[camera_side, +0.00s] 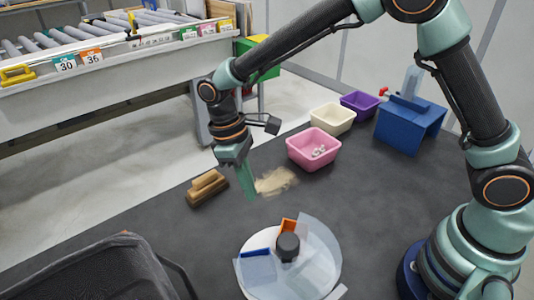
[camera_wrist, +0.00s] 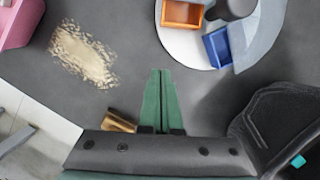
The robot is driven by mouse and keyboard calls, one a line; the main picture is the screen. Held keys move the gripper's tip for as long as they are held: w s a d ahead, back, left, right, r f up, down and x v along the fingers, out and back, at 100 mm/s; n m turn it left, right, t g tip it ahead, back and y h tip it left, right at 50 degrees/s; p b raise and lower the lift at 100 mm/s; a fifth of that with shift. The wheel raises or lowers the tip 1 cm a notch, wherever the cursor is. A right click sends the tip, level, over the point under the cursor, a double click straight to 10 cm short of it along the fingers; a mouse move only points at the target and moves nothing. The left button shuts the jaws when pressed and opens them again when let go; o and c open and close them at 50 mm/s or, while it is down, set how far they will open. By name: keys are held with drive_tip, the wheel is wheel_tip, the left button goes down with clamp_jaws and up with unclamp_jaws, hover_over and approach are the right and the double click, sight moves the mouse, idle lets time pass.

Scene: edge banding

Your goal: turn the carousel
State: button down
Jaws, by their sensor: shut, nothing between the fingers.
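The carousel (camera_side: 262,290) is a round pale disc at the lower middle of the side view, with a dark knob (camera_side: 288,246) at its centre. It carries an orange bin (camera_side: 288,226), a blue bin (camera_side: 257,266) and clear, bluish panels. In the wrist view the carousel's edge (camera_wrist: 178,42) shows at the top, with the orange bin (camera_wrist: 182,14) and blue bin (camera_wrist: 218,47). My gripper (camera_side: 247,190) points down above the table, behind and left of the carousel, apart from it. Its green fingers (camera_wrist: 161,75) are shut and empty.
A tan pile (camera_side: 277,181) and a brown wooden-looking block (camera_side: 207,188) lie near my gripper. Pink (camera_side: 314,150), cream (camera_side: 332,118) and purple (camera_side: 360,104) bins and a blue stand (camera_side: 410,124) are at the back right. A black container (camera_side: 100,270) stands front left.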

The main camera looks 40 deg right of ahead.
sight(279, 228)
drive_tip(key=x, duration=0.5)
drive_tip(key=shift+s+d+f, duration=0.1)
drive_tip(key=shift+d+f, duration=0.05)
drive_tip(key=shift+f, duration=0.05)
drive_tip(key=shift+s+d+r, duration=0.1)
drive_tip(key=shift+s+d, duration=0.25)
drive_tip(key=shift+s, duration=0.2)
drive_tip(key=shift+s+d+r, duration=0.1)
drive_tip(key=shift+s+d, duration=0.3)
drive_tip(key=shift+s, duration=0.15)
drive_tip(key=shift+s+d, duration=0.35)
drive_tip(key=shift+s, duration=0.15)
drive_tip(key=shift+s+d+m, duration=0.4)
drive_tip(key=shift+d+m, duration=0.15)
drive_tip(key=shift+m, duration=0.25)
drive_tip(key=shift+s+d+m, duration=0.4)
drive_tip(key=shift+d+m, duration=0.2)
drive_tip(key=shift+m, duration=0.2)
drive_tip(key=shift+w, duration=0.1)
